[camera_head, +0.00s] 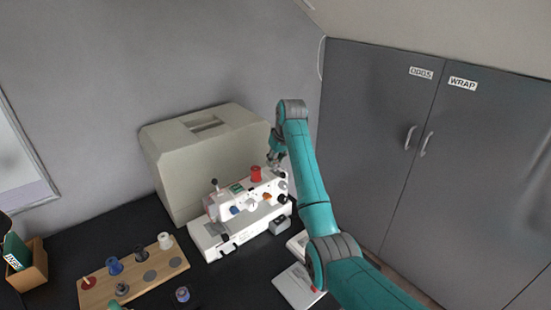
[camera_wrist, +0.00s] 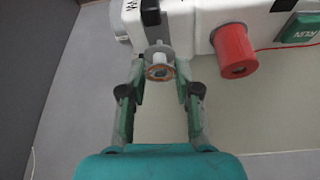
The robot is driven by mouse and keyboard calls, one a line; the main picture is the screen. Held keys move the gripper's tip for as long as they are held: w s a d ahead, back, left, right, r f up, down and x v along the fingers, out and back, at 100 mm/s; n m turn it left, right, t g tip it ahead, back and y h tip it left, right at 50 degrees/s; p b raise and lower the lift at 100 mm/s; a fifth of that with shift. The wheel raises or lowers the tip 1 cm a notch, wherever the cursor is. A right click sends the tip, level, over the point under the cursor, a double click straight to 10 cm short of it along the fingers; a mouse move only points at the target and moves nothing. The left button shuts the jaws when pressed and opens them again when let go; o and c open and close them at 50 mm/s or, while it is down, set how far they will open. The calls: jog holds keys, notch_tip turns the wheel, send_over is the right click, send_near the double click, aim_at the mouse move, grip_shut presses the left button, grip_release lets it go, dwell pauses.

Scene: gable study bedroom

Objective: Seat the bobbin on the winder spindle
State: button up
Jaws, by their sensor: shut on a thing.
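My gripper (camera_wrist: 160,74) is shut on a small round bobbin (camera_wrist: 158,71) with a pale flange and an orange-brown centre, seen end-on between the fingertips. In the head view my gripper (camera_head: 274,162) is over the right end of the white sewing machine (camera_head: 212,240), behind the red thread spool (camera_head: 256,174). In the wrist view the bobbin is close to the machine's white top (camera_wrist: 182,33). The winder spindle cannot be made out, and I cannot tell whether the bobbin is on it.
The red spool also shows in the wrist view (camera_wrist: 235,50), right of the fingers, beside a green RUN label (camera_wrist: 300,28). A beige case (camera_head: 185,180) stands behind the machine. A wooden rack (camera_head: 135,284) with several spools is at left. Grey cupboards (camera_head: 400,130) stand at right.

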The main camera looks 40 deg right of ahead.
jog(key=shift+f, duration=0.9)
jog(key=o, duration=0.9)
jog(key=v, duration=1.2)
jog(key=shift+w, duration=0.1)
